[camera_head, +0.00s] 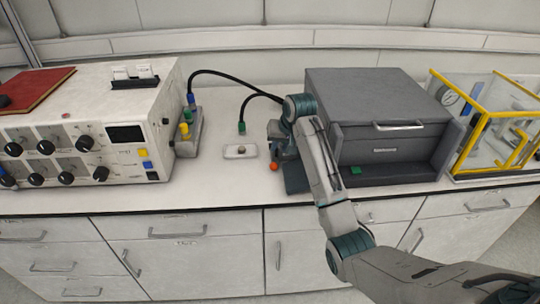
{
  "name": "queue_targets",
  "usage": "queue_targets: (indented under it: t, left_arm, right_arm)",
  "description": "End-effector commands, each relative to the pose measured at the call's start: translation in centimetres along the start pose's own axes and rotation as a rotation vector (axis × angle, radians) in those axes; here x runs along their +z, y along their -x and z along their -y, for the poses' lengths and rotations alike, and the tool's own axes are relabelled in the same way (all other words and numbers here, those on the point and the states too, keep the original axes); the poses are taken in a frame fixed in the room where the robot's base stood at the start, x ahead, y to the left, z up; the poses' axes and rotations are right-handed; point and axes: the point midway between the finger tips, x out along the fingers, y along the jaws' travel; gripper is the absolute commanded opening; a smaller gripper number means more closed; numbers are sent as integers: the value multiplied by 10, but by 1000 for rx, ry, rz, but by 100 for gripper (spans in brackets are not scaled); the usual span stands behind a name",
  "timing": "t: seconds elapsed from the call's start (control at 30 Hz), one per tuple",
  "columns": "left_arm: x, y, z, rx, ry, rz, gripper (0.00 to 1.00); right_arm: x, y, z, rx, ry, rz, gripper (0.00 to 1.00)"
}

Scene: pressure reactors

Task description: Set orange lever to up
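The orange lever shows as a small round orange knob (274,166) at the lower left front of the dark grey machine, low beside a small grey-blue block. The lever's shaft is hidden or too small to make out. My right gripper (280,153) points down just above the knob, at the left side of the machine. Its fingers are small and partly covered by my own wrist, so I cannot tell whether they are open or shut, or whether they touch the knob. My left gripper is not in view.
The dark grey machine (352,92) with a front handle stands right behind my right arm. A white control unit (95,110) with black knobs is at the left. A yellow-framed clear case (497,125) is at the right. The white counter (228,185) is clear in front.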

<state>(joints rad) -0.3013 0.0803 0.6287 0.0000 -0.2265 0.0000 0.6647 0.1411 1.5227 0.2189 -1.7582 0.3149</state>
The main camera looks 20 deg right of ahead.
Motion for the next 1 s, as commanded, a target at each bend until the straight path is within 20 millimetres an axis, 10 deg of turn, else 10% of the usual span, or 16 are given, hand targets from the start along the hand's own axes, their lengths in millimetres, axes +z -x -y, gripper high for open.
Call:
queue_targets:
  t: [0.5,0.9,1.0]
  left_arm:
    - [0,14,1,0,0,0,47]
    - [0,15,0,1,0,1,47]
    - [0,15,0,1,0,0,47]
  right_arm:
    - [1,-86,0,0,0,2,22]
    - [1,-95,0,0,0,0,22]
    - [1,-95,0,0,0,0,4]
